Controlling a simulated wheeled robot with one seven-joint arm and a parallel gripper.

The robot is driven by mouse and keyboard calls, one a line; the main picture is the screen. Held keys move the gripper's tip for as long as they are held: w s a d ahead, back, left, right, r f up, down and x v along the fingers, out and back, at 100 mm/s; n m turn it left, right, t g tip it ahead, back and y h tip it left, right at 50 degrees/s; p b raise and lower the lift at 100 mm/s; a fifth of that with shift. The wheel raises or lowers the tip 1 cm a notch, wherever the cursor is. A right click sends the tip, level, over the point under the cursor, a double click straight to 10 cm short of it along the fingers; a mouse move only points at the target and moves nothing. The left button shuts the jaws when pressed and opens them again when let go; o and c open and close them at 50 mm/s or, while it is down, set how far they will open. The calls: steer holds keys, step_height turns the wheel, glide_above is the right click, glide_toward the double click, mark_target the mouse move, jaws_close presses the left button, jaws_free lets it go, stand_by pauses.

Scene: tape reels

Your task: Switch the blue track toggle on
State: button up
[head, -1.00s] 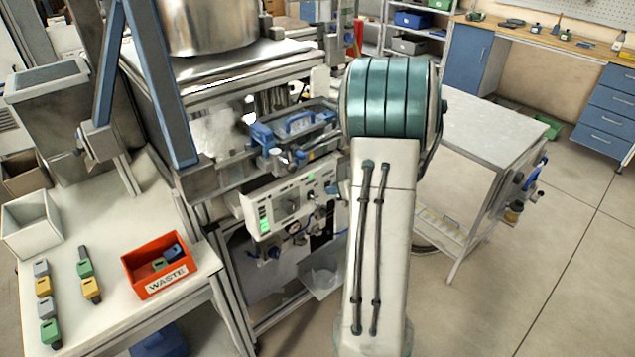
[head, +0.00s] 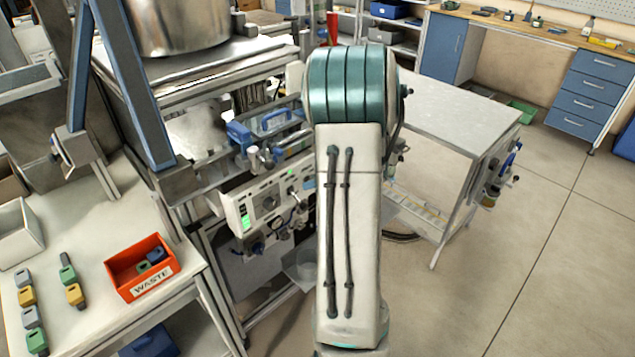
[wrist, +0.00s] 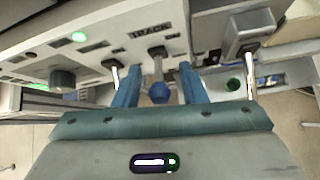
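The track toggle is a lever with a blue ball knob (wrist: 158,93) under the "TRACK" label on the white control panel (wrist: 95,45) in the wrist view. Its lever points toward my gripper. My gripper (wrist: 158,98) is open, with its two blue fingers on either side of the knob and visible gaps between. No finger clearly touches it. In the head view the panel (head: 247,208) shows left of my arm, with lit green indicators. My gripper and the blue knob are hidden behind my arm there.
Bare metal levers stand to either side in the wrist view, one at left (wrist: 114,72) and one at right (wrist: 251,82). A dark round knob (wrist: 62,79) is further left. In the head view, a red waste bin (head: 141,268) sits on the left table; floor at right is clear.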

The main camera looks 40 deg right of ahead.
steer(key=v, duration=1.4)
steer(key=shift+w, duration=0.1)
steer(key=s+a+r+n+g+y, duration=0.1)
steer(key=a+n+g, duration=0.2)
steer(key=a+n, duration=0.7)
steer(key=s+a+r+n+g+y, duration=0.1)
steer(key=s+a+r+n+g, duration=0.1)
steer(key=a+n, duration=0.7)
steer(key=s+a+n+g+h, duration=0.1)
steer(key=s+a+n+h, duration=0.3)
steer(key=s+a+n, duration=0.5)
steer(key=shift+a+r+n, duration=0.25)
steer(key=shift+a+n, duration=0.3)
steer(key=shift+n, duration=3.45)
